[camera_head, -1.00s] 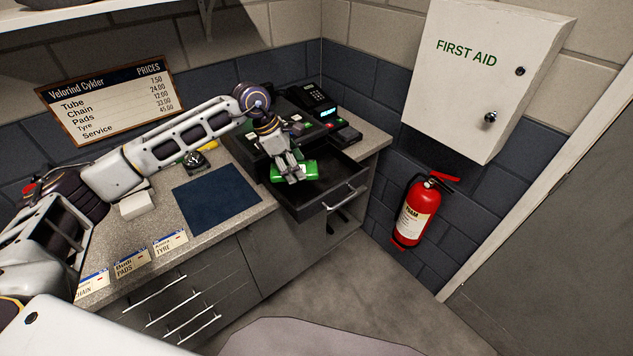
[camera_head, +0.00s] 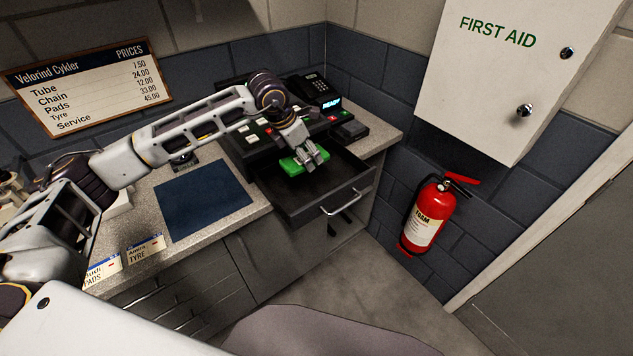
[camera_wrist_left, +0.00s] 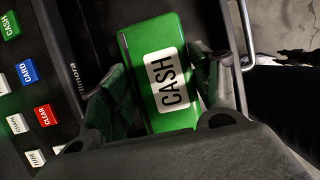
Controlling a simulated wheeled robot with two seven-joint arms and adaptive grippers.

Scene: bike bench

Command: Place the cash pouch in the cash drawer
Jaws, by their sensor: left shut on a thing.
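The green cash pouch (camera_head: 303,164) is held by my left gripper (camera_head: 313,158) over the open cash drawer (camera_head: 345,182). In the left wrist view the pouch (camera_wrist_left: 160,70), with a white "CASH" label, lies between the two fingers of my left gripper (camera_wrist_left: 168,95). The drawer (camera_wrist_left: 232,50) shows dark behind and around it in that view. The gap between the pouch and the drawer floor is hard to judge. My right gripper is in neither view.
The dark cash register (camera_head: 255,135) with coloured keys stands behind the drawer. A blue mat (camera_head: 203,200) lies on the counter to the left. A red fire extinguisher (camera_head: 428,218) hangs at the right.

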